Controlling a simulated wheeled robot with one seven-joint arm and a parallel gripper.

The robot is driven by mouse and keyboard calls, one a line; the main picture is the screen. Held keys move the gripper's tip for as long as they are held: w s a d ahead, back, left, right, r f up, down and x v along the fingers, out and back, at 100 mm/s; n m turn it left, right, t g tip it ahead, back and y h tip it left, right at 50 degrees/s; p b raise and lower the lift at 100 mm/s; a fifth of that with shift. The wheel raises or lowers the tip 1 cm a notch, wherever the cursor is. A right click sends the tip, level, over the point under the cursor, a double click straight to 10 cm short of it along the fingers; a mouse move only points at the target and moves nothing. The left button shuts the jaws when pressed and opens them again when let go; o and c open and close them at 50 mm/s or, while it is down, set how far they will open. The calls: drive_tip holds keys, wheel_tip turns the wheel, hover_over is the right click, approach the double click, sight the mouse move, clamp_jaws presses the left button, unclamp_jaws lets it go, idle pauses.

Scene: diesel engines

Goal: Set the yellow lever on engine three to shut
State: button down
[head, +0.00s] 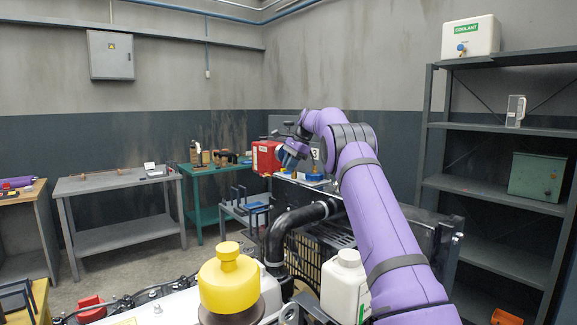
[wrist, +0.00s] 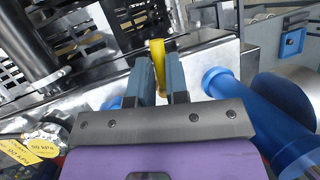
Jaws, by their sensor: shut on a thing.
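In the wrist view the yellow lever (wrist: 157,50) stands up between the tips of my gripper (wrist: 160,72), whose two grey-blue fingers are shut on it. The lever's lower part is hidden by the fingers. Engine three is the unit by the plate marked 3 (head: 315,154) in the head view. My arm reaches over to it, and my gripper (head: 285,157) is small there, at the far end of the arm. The lever cannot be made out clearly in the head view.
A large blue cylindrical part (wrist: 255,115) lies close to the right of my gripper. A black pipe (wrist: 25,45) is at the left. In the head view, a red box (head: 266,157) is beside the gripper. A yellow cap (head: 228,278) and white bottle (head: 346,287) stand in the foreground.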

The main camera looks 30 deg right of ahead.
drive_tip(key=shift+s+n+g, duration=0.15)
drive_tip(key=shift+n+g, duration=0.15)
drive_tip(key=shift+n, duration=0.4)
drive_tip(key=shift+d, duration=0.1)
drive_tip(key=c, duration=1.1)
unclamp_jaws()
drive_tip(key=shift+r, duration=0.15)
drive_tip(key=shift+r, duration=1.55)
drive_tip(key=shift+s+a+r, duration=0.3)
drive_tip(key=shift+s+a, duration=0.65)
drive_tip(key=shift+s, duration=1.55)
drive_tip(key=shift+s+a+r, duration=0.25)
drive_tip(key=shift+s+a, duration=0.65)
drive_tip(key=shift+s, duration=1.65)
drive_tip(key=shift+s+a+r, duration=0.3)
drive_tip(key=shift+s+a, duration=0.65)
drive_tip(key=shift+s, duration=1.55)
